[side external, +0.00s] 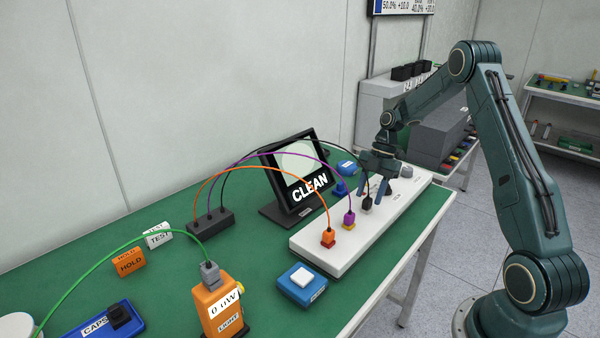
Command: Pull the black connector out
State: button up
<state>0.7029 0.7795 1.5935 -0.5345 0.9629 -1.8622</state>
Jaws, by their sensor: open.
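The black connector (367,202) stands on the white panel (310,242), with a thin black cable arching left from it to a dark block (211,226). A purple connector (349,218) and an orange connector (328,236) stand in a row on the same panel, each with its own cable to that block. My gripper (374,190) points down at the black connector, its fingers apart and close to the connector's upper part. I cannot tell from this one view whether the fingers are around it or just behind it.
A tilted screen reading CLEAN (297,178) stands behind the panel. A blue box with a white button (302,284) sits in front. An orange light meter (219,302) with a green cable, HOLD and TEST blocks, and a blue CAPS tray (97,322) are at left.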

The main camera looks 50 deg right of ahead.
jog(key=v, duration=1.1)
jog(key=shift+d+r, duration=0.1)
jog(key=shift+c, duration=1.4)
jog(key=h, duration=0.4)
send_over(368, 198)
jog(key=shift+f, duration=2.05)
jog(key=shift+f, duration=0.2)
jog(key=shift+f, duration=3.8)
